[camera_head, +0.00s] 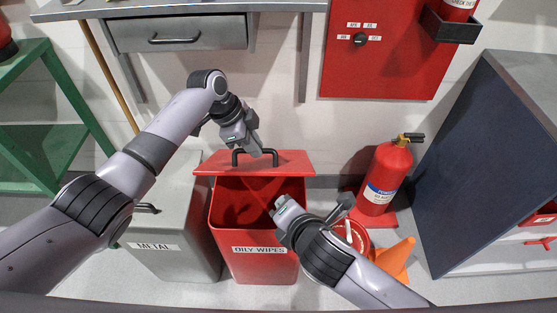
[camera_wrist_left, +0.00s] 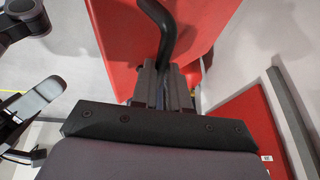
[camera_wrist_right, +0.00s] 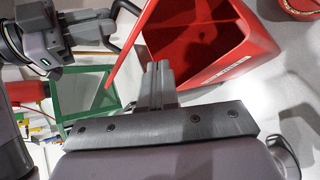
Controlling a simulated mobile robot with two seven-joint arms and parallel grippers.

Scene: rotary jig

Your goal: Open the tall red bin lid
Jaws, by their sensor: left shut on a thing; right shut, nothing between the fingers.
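The tall red bin (camera_head: 265,264), labelled OILY WIPES, stands on the floor with its inside visible. Its red lid (camera_head: 296,163) is raised off the opening at the back edge. My left gripper (camera_head: 262,152) is shut on the black lid handle (camera_head: 236,157). The handle (camera_wrist_left: 167,40) runs between its fingers in the left wrist view, with the lid (camera_wrist_left: 115,40) behind. My right gripper (camera_head: 279,210) is shut and empty over the bin's front right opening. In the right wrist view its closed fingers (camera_wrist_right: 156,80) are beside the bin (camera_wrist_right: 250,40), and the lid (camera_wrist_right: 128,48) shows nearly edge-on.
A grey METAL bin (camera_head: 172,262) stands to the left. A fire extinguisher (camera_head: 383,180), a red bucket (camera_head: 358,240) and an orange cone (camera_head: 398,260) are to the right. A grey workbench with a drawer (camera_head: 180,36) is above, and a dark cabinet (camera_head: 480,150) is far right.

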